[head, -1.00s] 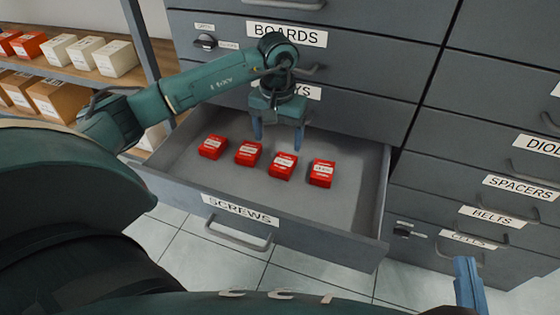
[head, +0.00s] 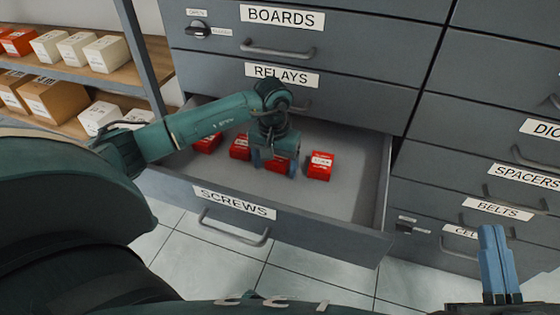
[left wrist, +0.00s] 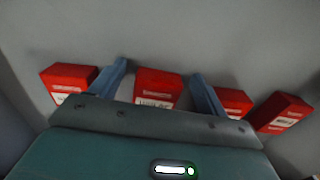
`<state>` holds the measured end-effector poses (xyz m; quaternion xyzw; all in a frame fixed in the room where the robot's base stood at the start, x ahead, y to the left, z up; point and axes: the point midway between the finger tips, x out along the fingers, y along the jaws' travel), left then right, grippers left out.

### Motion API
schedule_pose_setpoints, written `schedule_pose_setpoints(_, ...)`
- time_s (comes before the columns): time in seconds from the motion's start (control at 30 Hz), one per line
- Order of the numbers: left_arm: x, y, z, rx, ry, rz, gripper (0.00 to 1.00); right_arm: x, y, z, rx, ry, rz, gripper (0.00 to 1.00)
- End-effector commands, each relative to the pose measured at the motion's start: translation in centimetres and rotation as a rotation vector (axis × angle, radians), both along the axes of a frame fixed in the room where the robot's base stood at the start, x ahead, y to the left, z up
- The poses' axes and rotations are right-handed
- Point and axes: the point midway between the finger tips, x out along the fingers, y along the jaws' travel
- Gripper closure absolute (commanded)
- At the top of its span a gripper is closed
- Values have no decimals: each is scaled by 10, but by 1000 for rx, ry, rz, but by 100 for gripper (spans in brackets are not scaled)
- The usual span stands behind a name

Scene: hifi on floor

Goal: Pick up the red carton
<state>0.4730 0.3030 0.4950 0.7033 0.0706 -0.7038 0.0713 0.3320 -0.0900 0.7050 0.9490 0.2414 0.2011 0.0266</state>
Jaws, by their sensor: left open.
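Several red cartons with white labels stand in a row inside the open SCREWS drawer (head: 345,205). My left gripper (head: 274,165) is open over the third carton from the left (head: 282,160), its blue fingers on either side; the gripper partly hides this carton. In the left wrist view this carton (left wrist: 157,86) lies between the open fingers (left wrist: 160,85), apart from both. The rightmost carton (head: 320,165) stands clear; it also shows in the left wrist view (left wrist: 66,76). The second carton (head: 240,148) is close left of the gripper. My right gripper (head: 498,262) is at the lower right, away from the drawer.
The RELAYS drawer front (head: 355,95) is shut above the open drawer. The drawer's right side wall (head: 383,190) borders free floor inside it. A wooden shelf (head: 140,72) with cartons stands at the left. Other shut drawers stand at the right.

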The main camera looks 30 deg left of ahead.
Motion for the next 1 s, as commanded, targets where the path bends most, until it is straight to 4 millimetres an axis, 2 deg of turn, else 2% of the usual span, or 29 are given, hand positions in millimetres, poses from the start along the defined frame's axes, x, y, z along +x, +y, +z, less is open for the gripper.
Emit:
schedule_pose_setpoints(0.13,0,0,1,0,-1,0,25,0,0,0,-1,3,-1,100)
schedule_pose_setpoints(0.73,0,0,2,1,-1,0,74,1,-1,0,0,4,-4,100)
schedule_pose_setpoints(1.0,1,0,3,1,-2,1,76,0,-1,0,-1,7,-4,100)
